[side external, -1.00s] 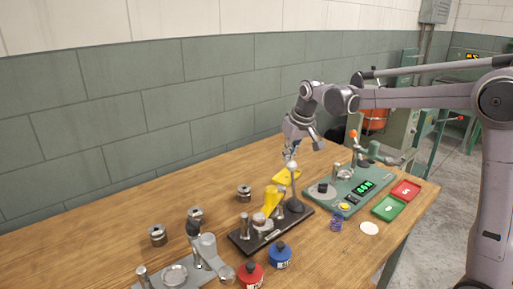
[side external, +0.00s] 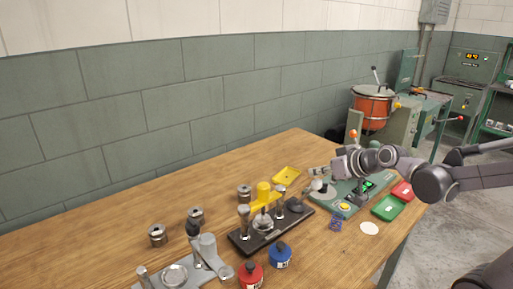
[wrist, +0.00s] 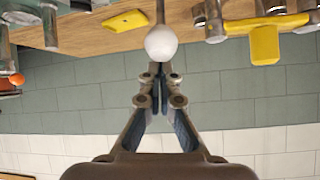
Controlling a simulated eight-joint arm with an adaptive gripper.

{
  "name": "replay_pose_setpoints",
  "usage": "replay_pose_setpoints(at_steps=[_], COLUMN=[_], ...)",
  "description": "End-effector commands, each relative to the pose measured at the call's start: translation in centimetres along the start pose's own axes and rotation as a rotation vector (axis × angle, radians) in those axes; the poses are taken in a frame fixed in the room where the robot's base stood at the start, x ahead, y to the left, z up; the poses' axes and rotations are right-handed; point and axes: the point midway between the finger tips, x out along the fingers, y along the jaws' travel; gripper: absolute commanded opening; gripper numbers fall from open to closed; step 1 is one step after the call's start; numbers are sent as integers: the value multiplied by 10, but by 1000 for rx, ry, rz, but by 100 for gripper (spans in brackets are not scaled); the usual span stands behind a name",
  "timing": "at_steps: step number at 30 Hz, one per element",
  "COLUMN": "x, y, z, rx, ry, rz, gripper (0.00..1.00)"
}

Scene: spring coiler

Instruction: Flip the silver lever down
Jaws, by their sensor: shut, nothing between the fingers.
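The silver lever is a rod with a pale ball knob (side external: 317,185), on the black-based device (side external: 240,243). In the side view it appears to lean right, from the device's right end toward the green machine. In the wrist view the ball (wrist: 161,42) is just beyond my fingertips; I cannot tell whether they touch. My gripper (side external: 316,171) is shut and empty, close to the knob. It also shows in the wrist view (wrist: 157,72). A yellow piece (side external: 263,194) stands raised between the device's metal posts; it also shows in the wrist view (wrist: 264,44).
The green machine (side external: 352,200) is beneath my wrist. A yellow tray (side external: 287,175) lies behind the lever. Red (side external: 250,276) and blue (side external: 281,256) containers stand in front of the device. A blue spring (side external: 336,223) lies at right.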

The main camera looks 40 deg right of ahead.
Motion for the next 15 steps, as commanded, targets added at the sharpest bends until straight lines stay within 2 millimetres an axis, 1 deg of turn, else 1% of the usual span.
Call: replay_pose_setpoints(at_steps=[6,15], x=[-5,-7], y=[2,2], z=[9,15], rx=[1,-2], ry=[-3,-10], rz=[1,-1], gripper=[0,0])
